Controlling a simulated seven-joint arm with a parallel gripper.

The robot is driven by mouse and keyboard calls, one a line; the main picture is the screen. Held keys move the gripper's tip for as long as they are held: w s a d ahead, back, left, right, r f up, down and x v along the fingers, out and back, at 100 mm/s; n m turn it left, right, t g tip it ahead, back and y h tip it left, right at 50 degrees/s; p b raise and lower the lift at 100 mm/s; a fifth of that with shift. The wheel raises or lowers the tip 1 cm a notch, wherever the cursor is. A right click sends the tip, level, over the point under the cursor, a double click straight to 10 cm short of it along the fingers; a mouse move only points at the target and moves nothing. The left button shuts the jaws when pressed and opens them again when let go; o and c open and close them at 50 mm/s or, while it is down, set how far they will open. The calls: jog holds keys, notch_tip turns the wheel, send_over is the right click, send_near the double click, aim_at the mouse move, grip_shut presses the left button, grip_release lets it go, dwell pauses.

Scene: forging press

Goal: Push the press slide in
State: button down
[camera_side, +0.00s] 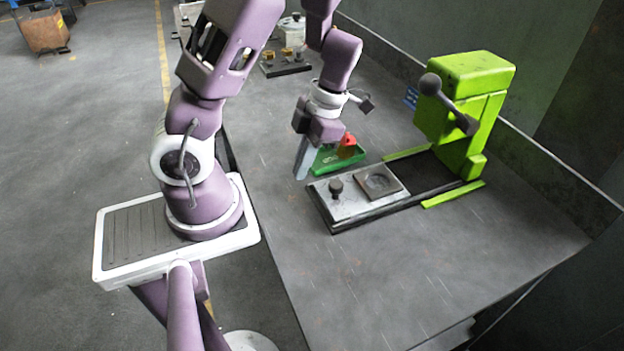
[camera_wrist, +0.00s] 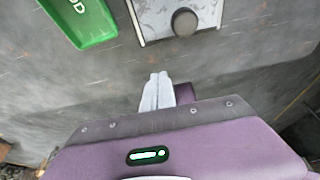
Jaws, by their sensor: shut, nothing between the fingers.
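The press slide (camera_side: 351,204) is a light metal plate with a dark knob (camera_side: 336,187) and a square die recess (camera_side: 379,182). It sits pulled out in front of the green press (camera_side: 463,110), on a dark track with green side rails. In the wrist view the slide (camera_wrist: 205,14) shows at the top with its round knob (camera_wrist: 185,21). My gripper (camera_side: 301,176) is shut and empty, pointing down on the near side of the slide, to the left of the knob. In the wrist view the closed fingertips (camera_wrist: 158,78) are below the slide's edge, apart from it.
A green tray (camera_side: 328,165) with a red object (camera_side: 347,144) lies just behind my gripper; it also shows in the wrist view (camera_wrist: 97,37). A dark block with brass pieces (camera_side: 287,67) stands farther back. The table in front of the slide is clear.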

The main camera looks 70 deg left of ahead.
jog(key=x, duration=0.6)
jog(key=shift+s+r, duration=0.1)
jog(key=w, duration=0.3)
jog(key=shift+w+r, duration=0.1)
jog(key=shift+w, duration=0.6)
